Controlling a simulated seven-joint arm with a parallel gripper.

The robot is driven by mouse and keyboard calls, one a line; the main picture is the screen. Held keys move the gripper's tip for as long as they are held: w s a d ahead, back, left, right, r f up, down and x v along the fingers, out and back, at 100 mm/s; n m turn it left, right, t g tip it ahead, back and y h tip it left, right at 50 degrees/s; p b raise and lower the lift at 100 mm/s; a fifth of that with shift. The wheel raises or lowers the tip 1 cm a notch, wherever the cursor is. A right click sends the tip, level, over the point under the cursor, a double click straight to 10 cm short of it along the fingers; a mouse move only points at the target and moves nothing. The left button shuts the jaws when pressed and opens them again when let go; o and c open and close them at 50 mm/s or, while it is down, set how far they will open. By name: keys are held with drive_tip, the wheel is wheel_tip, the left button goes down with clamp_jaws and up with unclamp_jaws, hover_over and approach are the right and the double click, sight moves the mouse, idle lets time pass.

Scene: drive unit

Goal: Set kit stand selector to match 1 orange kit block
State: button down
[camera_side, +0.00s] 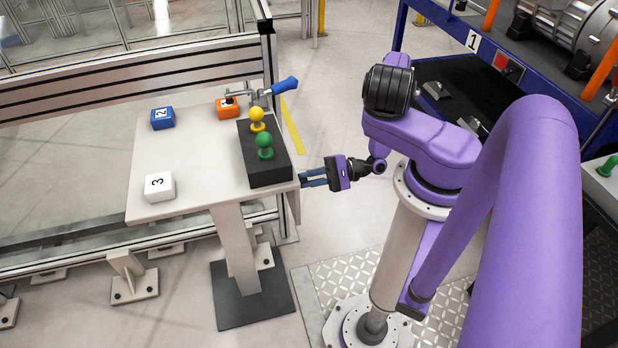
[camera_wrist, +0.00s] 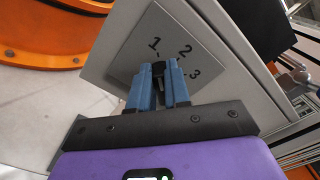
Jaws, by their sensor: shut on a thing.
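The kit stand (camera_side: 190,135) is a pale table. An orange kit block (camera_side: 228,112) sits at its back edge, by a blue-handled toggle clamp (camera_side: 284,86). A blue block (camera_side: 162,119) marked 2 and a white block (camera_side: 159,187) marked 3 sit apart from it. My gripper (camera_side: 304,180) is at the stand's right side. In the wrist view, its blue fingers (camera_wrist: 160,73) are shut on the small black selector knob (camera_wrist: 158,68), in front of a grey plate (camera_wrist: 150,42) marked 1, 2 and 3. The fingers partly hide the knob; I cannot tell which number it points to.
A black holder (camera_side: 268,172) with a yellow knob (camera_side: 257,119) and a green knob (camera_side: 265,147) stands on the table's right side, close above my gripper. A railed frame (camera_side: 130,88) runs behind. A blue machine frame (camera_side: 440,45) stands at back right.

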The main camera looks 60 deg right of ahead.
idle(0.5)
drive_tip(key=c, duration=1.1)
unclamp_jaws()
drive_tip(key=v, duration=1.7)
drive_tip(key=shift+s+d+r, duration=0.1)
drive_tip(key=shift+s+d, duration=0.05)
